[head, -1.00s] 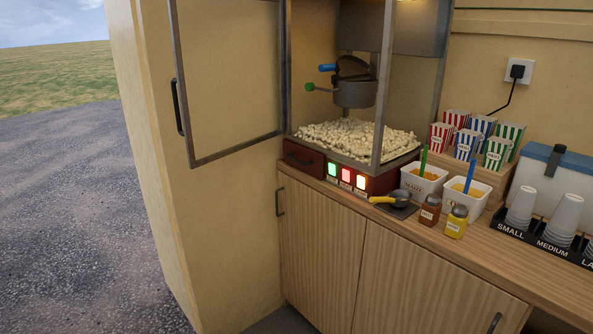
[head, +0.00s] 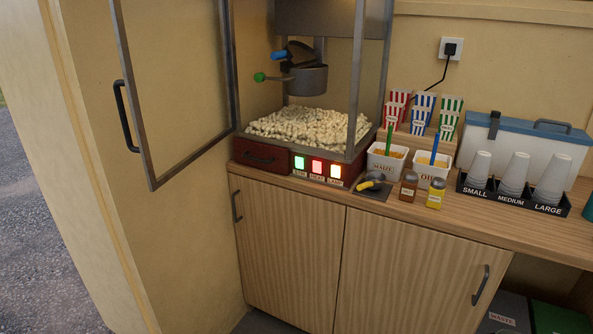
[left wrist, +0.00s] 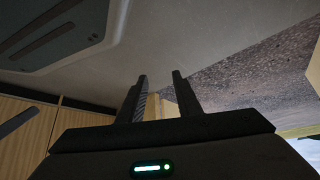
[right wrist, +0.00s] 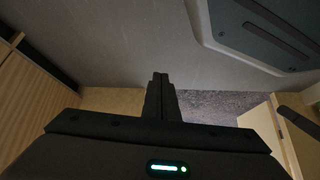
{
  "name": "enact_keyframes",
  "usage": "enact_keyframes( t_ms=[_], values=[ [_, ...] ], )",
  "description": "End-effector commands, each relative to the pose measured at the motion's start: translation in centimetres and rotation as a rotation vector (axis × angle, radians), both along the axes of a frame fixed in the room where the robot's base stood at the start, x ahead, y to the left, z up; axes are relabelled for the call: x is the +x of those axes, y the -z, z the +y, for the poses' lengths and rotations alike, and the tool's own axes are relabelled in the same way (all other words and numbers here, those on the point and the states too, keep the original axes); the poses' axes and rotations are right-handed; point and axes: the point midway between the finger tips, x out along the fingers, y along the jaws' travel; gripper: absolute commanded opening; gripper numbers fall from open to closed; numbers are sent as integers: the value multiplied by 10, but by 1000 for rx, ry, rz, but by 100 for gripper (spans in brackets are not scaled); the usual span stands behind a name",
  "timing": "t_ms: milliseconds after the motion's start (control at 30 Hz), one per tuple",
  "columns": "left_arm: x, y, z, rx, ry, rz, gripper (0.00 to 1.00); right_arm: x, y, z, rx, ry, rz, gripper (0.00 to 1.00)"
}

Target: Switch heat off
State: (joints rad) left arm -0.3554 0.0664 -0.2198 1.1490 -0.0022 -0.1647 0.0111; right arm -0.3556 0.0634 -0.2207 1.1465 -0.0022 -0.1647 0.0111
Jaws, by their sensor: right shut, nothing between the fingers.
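The popcorn machine (head: 262,156) stands on the counter with its glass door (head: 175,95) swung open to the left. On its red base are three lit switches: green (head: 299,163), red (head: 317,166) marked HEAT in the middle, and an orange-white one (head: 335,171) marked LAMP. A kettle (head: 305,78) hangs over a heap of popcorn (head: 300,127). Neither gripper shows in the head view. My left gripper (left wrist: 159,78) is open and empty in the left wrist view. My right gripper (right wrist: 160,76) is shut and empty in the right wrist view. Both are away from the switches.
A scoop (head: 370,183), two jars (head: 408,185), white tubs (head: 385,161), striped boxes (head: 423,112) and a cup tray (head: 512,197) crowd the counter right of the machine. The open door's frame juts out at left. The floor below shows bins (head: 503,313).

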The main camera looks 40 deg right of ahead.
Motion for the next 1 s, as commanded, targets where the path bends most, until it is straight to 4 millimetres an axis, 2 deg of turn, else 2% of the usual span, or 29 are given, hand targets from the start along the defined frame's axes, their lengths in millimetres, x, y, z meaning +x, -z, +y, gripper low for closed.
enact_keyframes(
  t_ms=[333,467,567,667,767,867,900,967,1000],
  values=[
    [-4,1,-6,-7,1,6,31,-3,1,-3,-4,-1,3,0],
    [-5,1,-4,-3,1,11,31,9,-4,-4,-17,-11,-6,0],
    [-11,2,-1,3,0,26,31,28,-11,-11,-61,-38,-16,0],
    [-22,5,4,13,1,53,31,63,-26,-25,-143,-81,-32,0],
    [-37,8,11,25,1,94,31,112,-51,-48,-272,-133,-52,0],
    [-59,12,20,42,0,145,31,174,-90,-83,-445,-173,-74,0],
    [-68,13,23,48,0,169,31,201,-111,-99,-525,-183,-82,0],
    [-84,16,29,59,0,204,31,241,-147,-126,-651,-184,-94,0],
    [-94,17,33,67,0,229,31,267,-174,-145,-739,-178,-100,0]
  ],
)
